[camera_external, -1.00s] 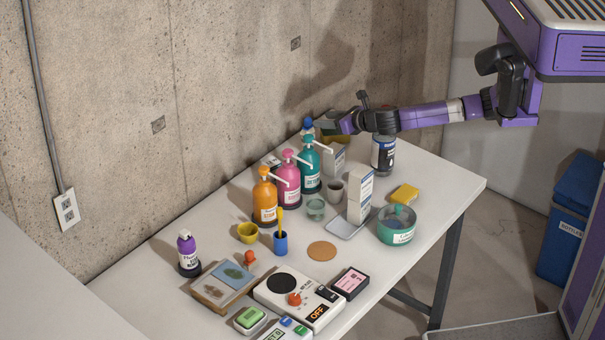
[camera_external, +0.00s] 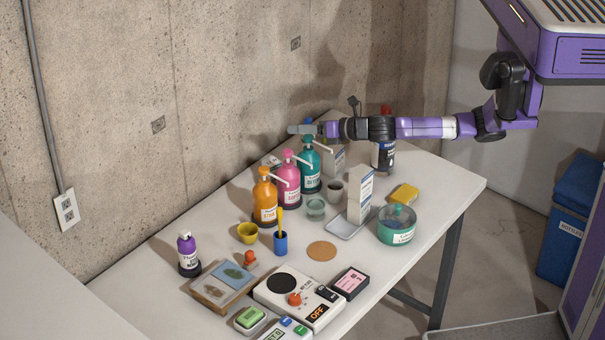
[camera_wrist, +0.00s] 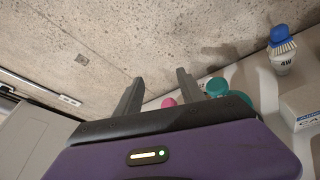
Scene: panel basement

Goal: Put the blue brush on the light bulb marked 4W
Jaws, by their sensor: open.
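The blue brush (camera_wrist: 281,34) sits at the upper right of the wrist view, blue top up and pale bristles down. It rests on the light bulb marked 4W (camera_wrist: 286,63), which stands on the table. My gripper (camera_wrist: 158,85) is open and empty, with its two fingers apart and to the left of the brush. In the external view my gripper (camera_external: 297,129) is above the back of the table, near the teal pump bottle, and largely covers the brush. The bulb is hidden there.
Orange (camera_external: 265,205), pink (camera_external: 288,183) and teal (camera_external: 310,170) pump bottles stand in a row before the gripper. A dark can (camera_external: 383,155) stands under the arm. A white carton (camera_external: 360,195) and a teal pot (camera_external: 397,228) are nearer. The concrete wall (camera_external: 220,90) is close behind.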

